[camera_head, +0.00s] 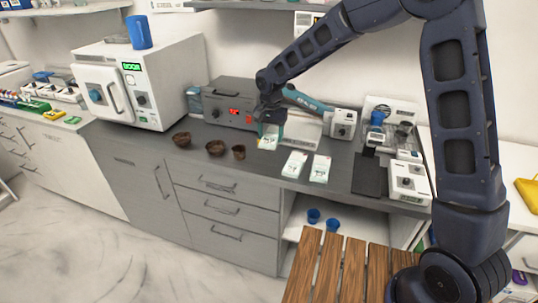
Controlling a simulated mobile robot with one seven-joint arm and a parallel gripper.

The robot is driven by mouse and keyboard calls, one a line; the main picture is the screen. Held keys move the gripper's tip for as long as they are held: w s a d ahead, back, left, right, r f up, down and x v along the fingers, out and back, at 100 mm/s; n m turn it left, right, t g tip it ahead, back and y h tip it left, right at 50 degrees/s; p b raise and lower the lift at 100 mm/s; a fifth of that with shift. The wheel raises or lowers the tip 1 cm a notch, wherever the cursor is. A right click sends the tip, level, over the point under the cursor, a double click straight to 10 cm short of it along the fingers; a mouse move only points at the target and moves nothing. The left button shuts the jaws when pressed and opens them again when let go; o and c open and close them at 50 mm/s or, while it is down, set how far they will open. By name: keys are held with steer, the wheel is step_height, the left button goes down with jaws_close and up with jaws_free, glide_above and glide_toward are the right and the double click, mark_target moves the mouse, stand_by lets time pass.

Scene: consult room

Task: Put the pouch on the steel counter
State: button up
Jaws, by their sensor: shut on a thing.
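My gripper (268,118) is over the back middle of the grey steel counter (255,166), in front of a dark grey box-shaped device. It is shut on a small white and teal pouch (268,142), which hangs below the jaws. I cannot tell whether the pouch's lower edge touches the counter. The fingertips are small and dark here and partly hidden. Two similar white packets (294,164) and (320,169) lie flat on the counter to the right of the pouch.
Brown bowls (215,148) stand left of the pouch. The dark grey device (231,100) with a red display is behind it. A white oven-like machine (143,82) stands left, a black pad (369,175) and white instruments (409,182) right. A wooden slatted surface (345,270) is in front.

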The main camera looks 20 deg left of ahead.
mark_target(270, 161)
steer(key=shift+f, duration=4.75)
steer(key=shift+f, duration=0.15)
steer(key=o, duration=1)
step_height(270, 161, up, 12)
steer(key=shift+r, duration=0.1)
